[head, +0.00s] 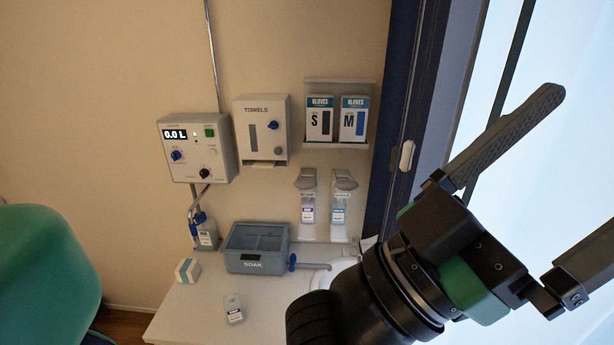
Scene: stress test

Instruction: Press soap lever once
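Two wall dispensers with grey levers hang side by side below the glove shelf. The left dispenser (308,207) has a purple-marked label, and the right dispenser (340,208) has a blue-marked label. The label text is too small to read, so I cannot tell which holds soap. Their levers (306,180) and (344,180) stick out at the top. My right gripper (578,185) is at the right of the head view, its fingers spread wide and empty, pointing up and right, well apart from the dispensers. My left gripper is not in view.
A blue-grey SOAK basin (257,266) sits on the white counter (190,310), with a small bottle (233,308) and a white block (187,270). A control box (196,148), towel dispenser (262,131) and glove boxes (320,119) are on the wall. A dark frame stands right of the dispensers. A green chair (45,270) is at left.

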